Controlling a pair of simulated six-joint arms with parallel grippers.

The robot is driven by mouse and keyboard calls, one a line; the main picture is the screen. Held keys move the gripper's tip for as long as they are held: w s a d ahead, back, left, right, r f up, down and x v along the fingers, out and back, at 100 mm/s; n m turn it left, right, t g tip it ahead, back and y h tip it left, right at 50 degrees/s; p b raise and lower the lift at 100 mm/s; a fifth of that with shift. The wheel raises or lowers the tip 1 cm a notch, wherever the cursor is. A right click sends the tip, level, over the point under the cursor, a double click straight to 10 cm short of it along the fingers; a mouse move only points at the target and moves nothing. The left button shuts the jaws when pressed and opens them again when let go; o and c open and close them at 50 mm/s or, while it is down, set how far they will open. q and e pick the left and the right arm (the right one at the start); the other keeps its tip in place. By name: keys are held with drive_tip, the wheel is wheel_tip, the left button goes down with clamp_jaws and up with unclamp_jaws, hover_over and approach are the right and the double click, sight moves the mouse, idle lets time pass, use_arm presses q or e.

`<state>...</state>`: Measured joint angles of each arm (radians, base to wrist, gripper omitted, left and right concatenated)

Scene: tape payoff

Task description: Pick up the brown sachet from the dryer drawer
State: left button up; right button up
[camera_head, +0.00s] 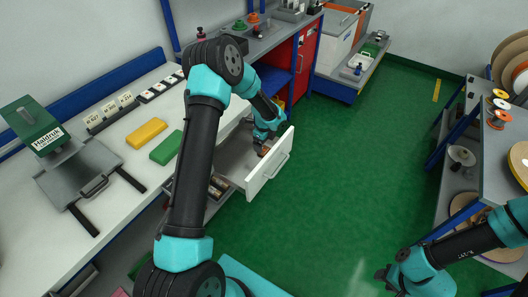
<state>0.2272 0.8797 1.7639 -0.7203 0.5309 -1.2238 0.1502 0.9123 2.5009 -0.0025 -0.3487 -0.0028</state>
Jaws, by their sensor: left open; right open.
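The open drawer (272,172) has a white front with a handle and a grey inside, and it sticks out from the white bench. My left gripper (264,146) is inside the drawer near its front panel, pointing down, with its jaws open. A small brown patch, likely the brown sachet (264,151), shows right at its fingertips. The gripper covers most of it, and I cannot tell whether they touch. My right gripper (384,277) is open and empty over the green floor at the lower right, far from the drawer.
A yellow block (146,133) and a green block (166,148) lie on the bench, beside a green-topped device (36,124). Small dark and brown items (217,187) show behind my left arm. A rack with spools (498,103) stands at right. The floor between is clear.

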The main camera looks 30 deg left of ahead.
sight(264, 150)
use_arm(q)
drive_tip(key=shift+w+a+f, duration=0.15)
drive_tip(key=shift+f, duration=2.4)
drive_tip(key=shift+c, duration=0.2)
drive_tip(key=c, duration=1)
drive_tip(key=shift+o, duration=0.2)
wheel_tip(264, 150, up, 10)
